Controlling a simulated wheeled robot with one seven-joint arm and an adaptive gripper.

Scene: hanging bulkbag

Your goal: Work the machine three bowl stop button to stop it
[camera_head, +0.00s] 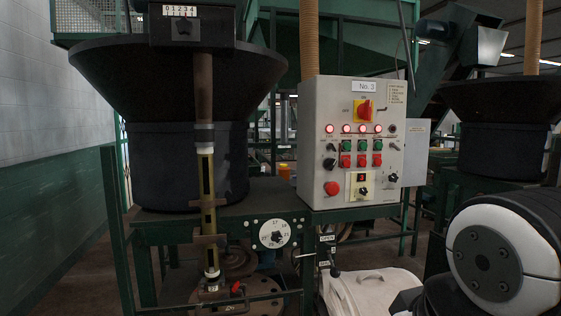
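The control box (318,110) labelled No. 3 stands on the green frame, right of centre, with its front face in clear view. Its face has a row of red stop-type buttons (361,160) below a row of green buttons (362,145). Their labels are too small to read, so I cannot tell which one is the bowl stop. A row of red lamps (346,129) above them is lit. A larger red mushroom button (331,188) sits at lower left of the face. My arm shows at the lower right, apart from the box; my gripper is not in view.
A big black bowl (180,75) stands left of the box, with a vertical tube (206,190) before it. A numbered dial (275,233) is below. A red and yellow rotary switch (362,110) tops the box. A pale bin (370,292) stands below the box.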

